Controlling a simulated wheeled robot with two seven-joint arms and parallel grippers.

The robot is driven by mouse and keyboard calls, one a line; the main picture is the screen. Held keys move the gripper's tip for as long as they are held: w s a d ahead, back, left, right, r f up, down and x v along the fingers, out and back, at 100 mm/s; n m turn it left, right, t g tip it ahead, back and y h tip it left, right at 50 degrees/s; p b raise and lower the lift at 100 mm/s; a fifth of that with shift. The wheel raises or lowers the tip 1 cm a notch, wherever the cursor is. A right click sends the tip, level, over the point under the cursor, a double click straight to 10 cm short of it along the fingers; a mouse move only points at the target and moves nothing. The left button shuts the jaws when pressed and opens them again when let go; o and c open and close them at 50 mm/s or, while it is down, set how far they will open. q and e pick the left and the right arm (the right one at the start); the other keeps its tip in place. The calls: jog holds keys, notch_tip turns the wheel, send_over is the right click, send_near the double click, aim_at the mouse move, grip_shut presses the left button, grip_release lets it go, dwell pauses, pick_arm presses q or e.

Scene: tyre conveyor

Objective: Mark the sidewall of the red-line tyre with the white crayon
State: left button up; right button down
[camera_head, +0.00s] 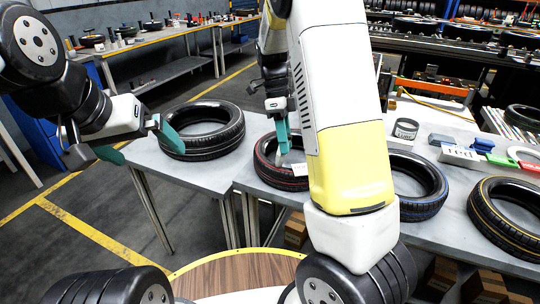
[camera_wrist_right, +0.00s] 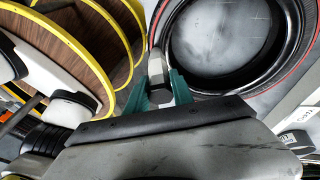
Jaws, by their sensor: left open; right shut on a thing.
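The red-line tyre (camera_head: 268,174) lies flat on the grey table, partly hidden behind my right arm. It also shows in the right wrist view (camera_wrist_right: 215,84), with its red line along the sidewall. My right gripper (camera_head: 281,142) is over the tyre. In the right wrist view, its teal fingers (camera_wrist_right: 161,88) are shut on the pale crayon (camera_wrist_right: 156,62), which overlaps the tyre's left edge there. I cannot tell whether the crayon touches the sidewall. My left gripper (camera_head: 145,148) is open and empty, left of the plain black tyre.
A plain black tyre (camera_head: 203,144) is at left; a blue-line tyre (camera_head: 421,207) and a yellow-line tyre (camera_head: 484,216) are at right. A grey tin (camera_head: 405,129), a white label block (camera_head: 459,156) and a green-handled tool (camera_head: 502,160) stand behind them.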

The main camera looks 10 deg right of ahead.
jog(key=shift+s+a, duration=0.25)
jog(key=shift+s, duration=0.05)
jog(key=shift+s, duration=0.1)
jog(key=shift+w+d, duration=0.15)
jog(key=shift+w, duration=0.15)
dwell(0.5)
jog(key=shift+w+d, duration=0.25)
jog(key=shift+w, duration=0.1)
dwell(0.4)
jog(key=shift+s+a, duration=0.15)
jog(key=shift+s, duration=0.1)
